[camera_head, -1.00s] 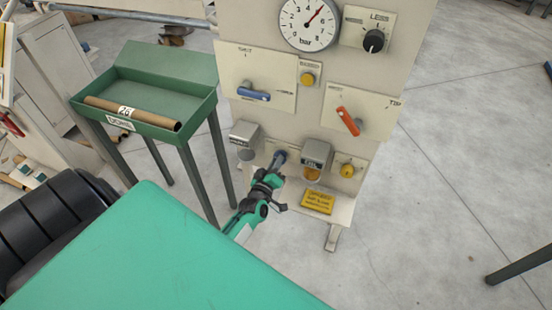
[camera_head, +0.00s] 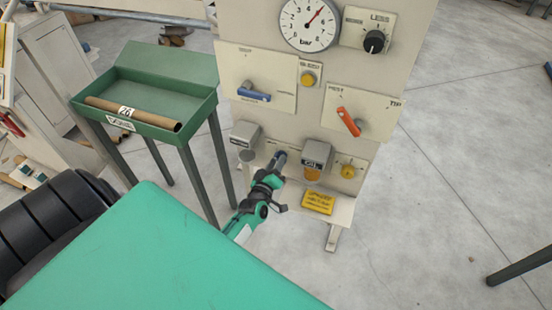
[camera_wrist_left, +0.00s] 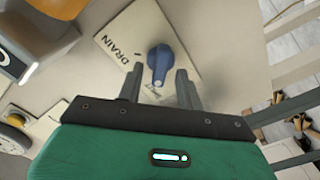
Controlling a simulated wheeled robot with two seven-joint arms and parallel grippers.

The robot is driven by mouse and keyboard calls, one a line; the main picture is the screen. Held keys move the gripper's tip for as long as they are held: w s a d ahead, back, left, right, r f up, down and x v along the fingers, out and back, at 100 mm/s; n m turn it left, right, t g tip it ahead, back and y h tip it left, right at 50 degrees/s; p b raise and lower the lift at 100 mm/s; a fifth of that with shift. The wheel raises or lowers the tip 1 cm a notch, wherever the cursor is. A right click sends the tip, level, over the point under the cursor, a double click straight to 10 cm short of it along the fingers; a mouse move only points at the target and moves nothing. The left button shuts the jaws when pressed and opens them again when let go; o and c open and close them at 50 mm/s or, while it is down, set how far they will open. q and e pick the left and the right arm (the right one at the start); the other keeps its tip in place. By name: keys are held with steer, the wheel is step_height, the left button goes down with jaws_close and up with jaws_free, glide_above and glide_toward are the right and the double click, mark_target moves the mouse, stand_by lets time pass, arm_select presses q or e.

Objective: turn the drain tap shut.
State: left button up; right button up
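The drain tap is a blue knob with a short lever. It shows in the left wrist view (camera_wrist_left: 159,58) on a pale plate marked DRAIN (camera_wrist_left: 122,50), its lever pointing toward my gripper. In the head view the tap (camera_head: 281,156) is small and low on the panel, partly hidden by my gripper. My left gripper (camera_head: 277,164) reaches it from the front. In the wrist view its two fingers are apart, one on each side of the lever, with visible gaps. No firm contact can be made out. My right gripper is not in view.
The panel also carries a blue lever (camera_head: 254,94), a red lever (camera_head: 349,121), a pressure gauge (camera_head: 308,24) and a black knob (camera_head: 374,41). An oil cup (camera_head: 315,158) sits just right of the tap. A green tray (camera_head: 147,95) holding a brown tube stands left.

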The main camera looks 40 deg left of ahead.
arm_select(q)
steer(key=v, duration=1.3)
steer(key=shift+s+d, duration=0.15)
steer(key=shift+s, duration=0.15)
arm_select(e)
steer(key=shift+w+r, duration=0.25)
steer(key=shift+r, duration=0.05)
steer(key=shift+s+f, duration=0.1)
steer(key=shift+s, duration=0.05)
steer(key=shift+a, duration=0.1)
